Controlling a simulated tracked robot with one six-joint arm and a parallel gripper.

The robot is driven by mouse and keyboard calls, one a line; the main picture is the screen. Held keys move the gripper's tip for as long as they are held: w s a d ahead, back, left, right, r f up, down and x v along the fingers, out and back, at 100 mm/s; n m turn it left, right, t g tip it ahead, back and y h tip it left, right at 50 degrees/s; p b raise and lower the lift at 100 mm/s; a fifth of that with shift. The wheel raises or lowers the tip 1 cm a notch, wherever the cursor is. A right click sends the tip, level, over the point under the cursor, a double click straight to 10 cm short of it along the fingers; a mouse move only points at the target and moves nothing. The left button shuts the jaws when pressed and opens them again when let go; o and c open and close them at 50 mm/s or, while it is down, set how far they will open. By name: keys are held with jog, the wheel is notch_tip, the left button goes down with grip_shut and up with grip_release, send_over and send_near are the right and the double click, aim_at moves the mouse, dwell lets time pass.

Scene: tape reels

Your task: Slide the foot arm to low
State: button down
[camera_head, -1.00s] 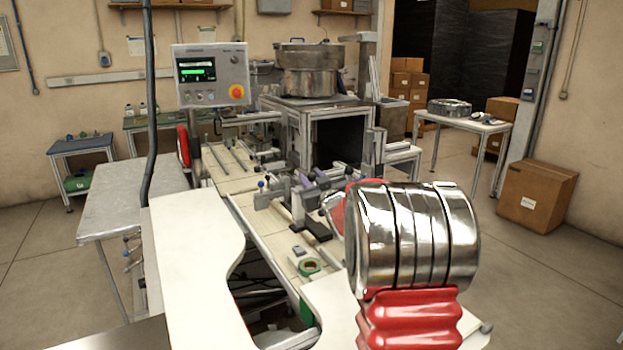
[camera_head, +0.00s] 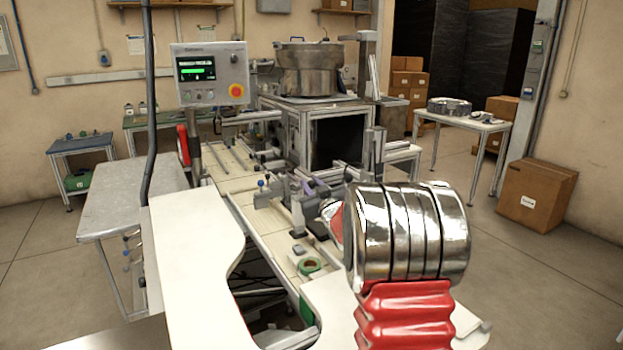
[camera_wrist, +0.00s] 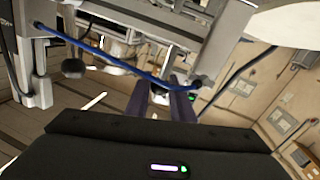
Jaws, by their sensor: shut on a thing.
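My gripper (camera_wrist: 163,108) shows in the wrist view as two purple fingers reaching up from the dark gripper body. They are close together at the machine's metal parts, shut on what I take to be the foot arm; its held part is mostly hidden between and behind the fingers. In the head view, my silver and red arm covers much of the right foreground and hides most of the gripper and its contact.
The taping machine's bed (camera_head: 240,184) runs away from me, with rails and clamps. A control panel (camera_head: 210,74) stands at the left. A blue bar (camera_wrist: 100,56) crosses close above the fingers. A carton (camera_head: 536,195) is on the floor at right.

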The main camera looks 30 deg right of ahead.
jog(key=shift+f, duration=0.8)
jog(key=c, duration=1.9)
grip_release()
jog(key=o, duration=0.4)
jog(key=shift+r, duration=0.1)
jog(key=shift+c, duration=0.2)
jog(key=shift+s+a+r, duration=0.1)
jog(key=shift+s, duration=0.4)
jog(key=v, duration=1.2)
jog(key=shift+s, duration=0.35)
